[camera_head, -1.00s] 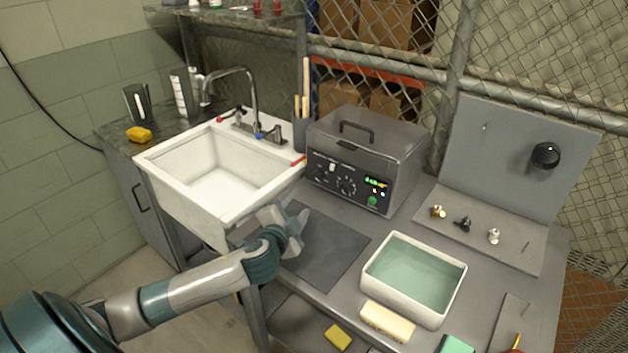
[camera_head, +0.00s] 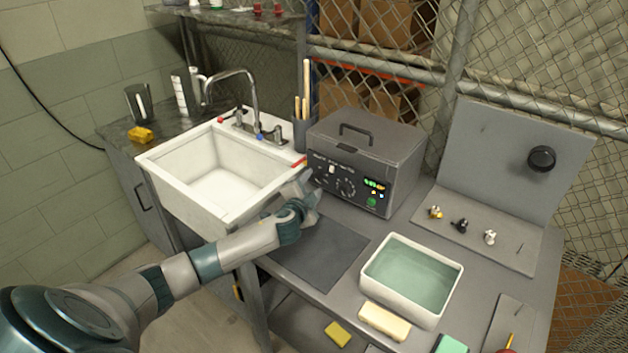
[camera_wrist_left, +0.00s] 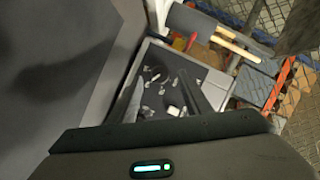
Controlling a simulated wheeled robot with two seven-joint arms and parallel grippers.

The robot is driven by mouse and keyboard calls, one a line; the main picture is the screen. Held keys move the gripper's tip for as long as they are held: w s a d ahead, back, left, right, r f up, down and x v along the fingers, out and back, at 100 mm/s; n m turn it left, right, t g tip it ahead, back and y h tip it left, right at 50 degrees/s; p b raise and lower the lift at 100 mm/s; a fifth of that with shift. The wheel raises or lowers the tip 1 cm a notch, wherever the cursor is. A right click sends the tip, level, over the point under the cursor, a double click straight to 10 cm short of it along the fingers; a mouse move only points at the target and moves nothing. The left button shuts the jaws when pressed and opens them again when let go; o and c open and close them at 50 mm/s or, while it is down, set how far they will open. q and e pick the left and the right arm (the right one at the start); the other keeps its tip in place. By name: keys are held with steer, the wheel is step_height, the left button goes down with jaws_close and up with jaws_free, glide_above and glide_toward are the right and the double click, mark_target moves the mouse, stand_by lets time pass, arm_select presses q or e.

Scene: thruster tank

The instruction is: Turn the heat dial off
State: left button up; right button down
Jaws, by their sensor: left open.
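The grey tank unit (camera_head: 366,155) stands at the back of the bench, with a black control panel on its front. The panel carries a round dial (camera_head: 345,187) with marks around it, a smaller knob to its left, a white switch, a lit display (camera_head: 374,184) and a green button. I cannot read which dial is for heat. My left gripper (camera_head: 308,187) is open just in front of the panel's left side and partly covers its lower left. In the left wrist view a dark surface with white marks (camera_wrist_left: 165,92) lies ahead, likely the panel; contact is unclear.
A white sink (camera_head: 215,180) with a faucet is on the left. A dark mat (camera_head: 325,255) lies before the unit. A white tub of greenish liquid (camera_head: 420,270) stands to the right. A holder with wooden handles (camera_head: 303,130) stands close by the unit's left.

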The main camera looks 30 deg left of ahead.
mark_target(317, 177)
arm_select(q)
steer(key=shift+x, duration=1.2)
steer(key=shift+c, duration=0.7)
steer(key=c, duration=0.9)
steer(key=shift+c, duration=0.2)
